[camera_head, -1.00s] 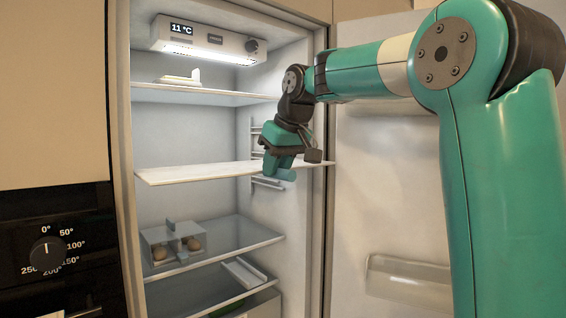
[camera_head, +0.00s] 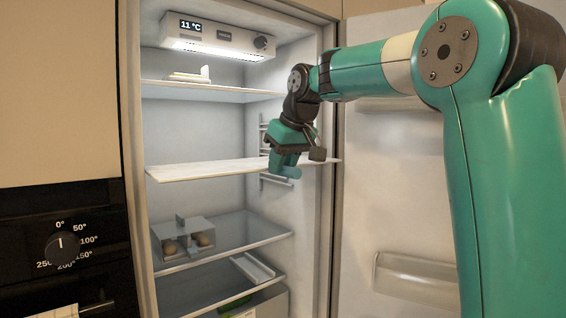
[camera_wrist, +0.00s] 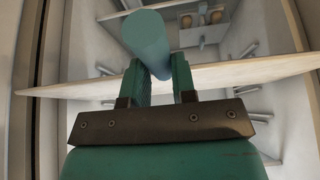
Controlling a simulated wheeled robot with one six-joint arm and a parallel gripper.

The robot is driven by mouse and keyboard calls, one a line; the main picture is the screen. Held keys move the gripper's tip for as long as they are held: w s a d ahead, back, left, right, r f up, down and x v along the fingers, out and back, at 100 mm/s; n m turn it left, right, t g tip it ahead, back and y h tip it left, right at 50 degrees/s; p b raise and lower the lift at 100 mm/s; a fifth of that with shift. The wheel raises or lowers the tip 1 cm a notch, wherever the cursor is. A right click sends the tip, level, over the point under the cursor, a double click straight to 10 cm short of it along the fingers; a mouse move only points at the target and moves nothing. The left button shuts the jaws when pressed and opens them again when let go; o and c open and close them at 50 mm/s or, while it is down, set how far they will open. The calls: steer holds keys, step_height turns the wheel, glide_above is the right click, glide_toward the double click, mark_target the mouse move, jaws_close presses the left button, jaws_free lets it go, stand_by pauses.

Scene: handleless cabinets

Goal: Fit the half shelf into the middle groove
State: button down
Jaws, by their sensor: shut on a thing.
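The half shelf (camera_head: 215,170) is a thin pale panel lying roughly level across the fridge opening, between the upper and lower shelves. In the wrist view the half shelf (camera_wrist: 240,75) runs across behind the fingers, slightly tilted in the picture. Grey groove rails (camera_head: 276,182) show on the right inner wall, above and below the panel's height. Whether its edges touch a groove cannot be told.
An upper shelf (camera_head: 225,93) bears a small pale item (camera_head: 190,76). A lower glass shelf (camera_head: 240,235) holds a clear box (camera_head: 183,238) with brown items. The open fridge door (camera_head: 395,200) stands to the right, an oven panel (camera_head: 70,240) to the left.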

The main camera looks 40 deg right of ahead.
mark_target(253, 164)
steer(key=shift+w+p, duration=1.45)
steer(key=shift+w, duration=1.2)
steer(key=shift+w+a+r, duration=0.1)
steer(key=shift+w+p, duration=0.9)
steer(key=shift+w, duration=0.1)
steer(key=shift+w+p, duration=1.2)
steer(key=shift+w, duration=0.25)
steer(key=shift+w+a, duration=0.1)
steer(key=shift+w, duration=0.1)
